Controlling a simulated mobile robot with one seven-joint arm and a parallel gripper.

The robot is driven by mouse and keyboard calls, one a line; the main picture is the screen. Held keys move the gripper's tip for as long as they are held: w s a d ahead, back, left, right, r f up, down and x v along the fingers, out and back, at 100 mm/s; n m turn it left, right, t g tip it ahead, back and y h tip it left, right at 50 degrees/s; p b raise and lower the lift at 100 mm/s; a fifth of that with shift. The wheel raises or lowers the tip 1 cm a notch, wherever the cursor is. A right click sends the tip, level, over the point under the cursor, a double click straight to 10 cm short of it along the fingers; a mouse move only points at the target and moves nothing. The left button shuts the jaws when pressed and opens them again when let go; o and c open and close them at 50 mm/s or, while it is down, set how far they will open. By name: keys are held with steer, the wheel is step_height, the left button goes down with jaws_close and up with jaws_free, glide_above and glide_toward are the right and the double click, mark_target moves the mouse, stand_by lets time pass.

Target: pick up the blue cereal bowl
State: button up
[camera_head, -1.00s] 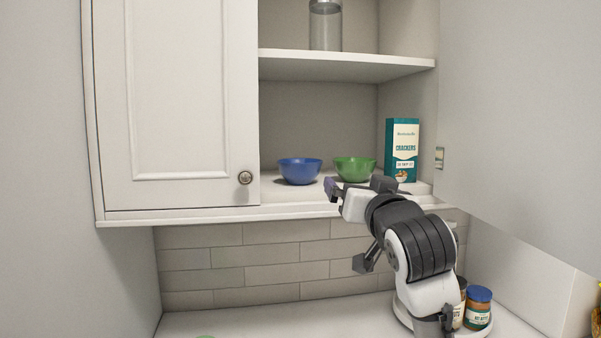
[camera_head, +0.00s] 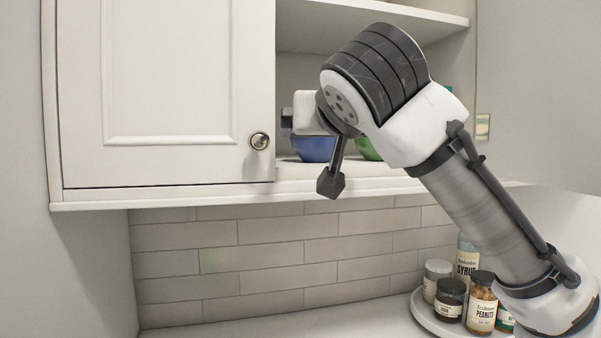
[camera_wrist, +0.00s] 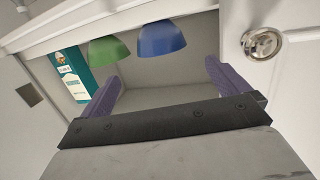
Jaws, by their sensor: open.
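The blue cereal bowl (camera_head: 314,152) sits on the bottom shelf of the open wall cabinet, partly hidden behind my arm in the head view. In the wrist view, which looks upside down, the whole blue bowl (camera_wrist: 164,40) shows beyond the fingers, nearer the right finger. My gripper (camera_wrist: 162,75) is open with its two purple fingers wide apart and nothing between them. It is in front of the cabinet opening, apart from the bowl. In the head view my wrist hides most of the gripper.
A green bowl (camera_wrist: 109,50) stands beside the blue one. A teal cracker box (camera_wrist: 72,76) is beyond it. A closed cabinet door (camera_head: 175,90) with a round knob (camera_head: 259,141) borders the opening. Jars (camera_head: 482,303) stand on a round tray (camera_head: 425,318) below.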

mark_target(320, 142)
steer(key=p+x, duration=0.3)
steer(key=x, duration=0.6)
steer(key=shift+d, duration=0.1)
steer(key=p+x, duration=0.2)
steer(key=x, duration=0.2)
steer(key=shift+w+f+p, duration=0.1)
steer(key=shift+w+p, duration=0.05)
steer(key=shift+p, duration=0.25)
steer(key=shift+w+f, duration=0.15)
steer(key=shift+w, duration=0.1)
steer(key=c, duration=0.8)
